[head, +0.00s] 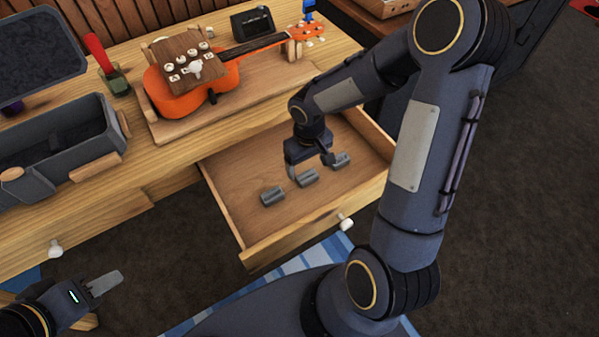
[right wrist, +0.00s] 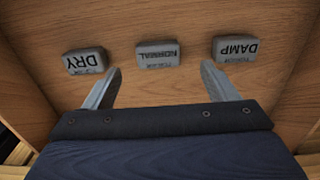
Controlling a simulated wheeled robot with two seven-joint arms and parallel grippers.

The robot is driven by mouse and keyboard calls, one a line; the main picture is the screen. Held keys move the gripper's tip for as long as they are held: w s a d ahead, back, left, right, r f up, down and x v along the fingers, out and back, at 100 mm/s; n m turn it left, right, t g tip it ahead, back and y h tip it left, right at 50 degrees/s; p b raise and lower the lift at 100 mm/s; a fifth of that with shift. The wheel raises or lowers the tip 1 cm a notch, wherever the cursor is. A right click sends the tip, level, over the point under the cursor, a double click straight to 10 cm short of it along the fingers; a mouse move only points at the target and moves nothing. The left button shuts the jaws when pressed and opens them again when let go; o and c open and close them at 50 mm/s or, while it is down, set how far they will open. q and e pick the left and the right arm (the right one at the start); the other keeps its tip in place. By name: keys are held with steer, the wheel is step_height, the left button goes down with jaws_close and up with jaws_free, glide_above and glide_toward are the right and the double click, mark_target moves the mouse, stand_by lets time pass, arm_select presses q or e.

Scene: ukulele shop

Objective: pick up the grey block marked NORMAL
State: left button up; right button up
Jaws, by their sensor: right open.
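The grey block marked NORMAL (right wrist: 163,54) lies in the open drawer between the block marked DRY (right wrist: 86,61) and the block marked DAMP (right wrist: 236,49). In the head view it is the middle block (head: 307,178) of the row. My right gripper (head: 309,168) is open and empty, reaching down into the drawer over the row. In the right wrist view its fingertips (right wrist: 160,70) are spread wider than the NORMAL block, which shows just beyond the gap between them. My left gripper (head: 105,284) is at the lower left, away from the blocks; its opening is unclear.
The wooden drawer (head: 233,222) has raised walls around the blocks and a white knob (head: 346,224). On the bench are an orange ukulele (head: 183,97) on a wooden board, a grey bin (head: 70,150) and a green jar (head: 117,84). The drawer floor before the blocks is bare.

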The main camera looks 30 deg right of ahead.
mark_target(308, 177)
step_height(308, 177, down, 6)
steer(key=shift+d+f, duration=0.1)
steer(key=shift+d, duration=0.05)
steer(key=c, duration=1.1)
steer(key=shift+o, duration=0.2)
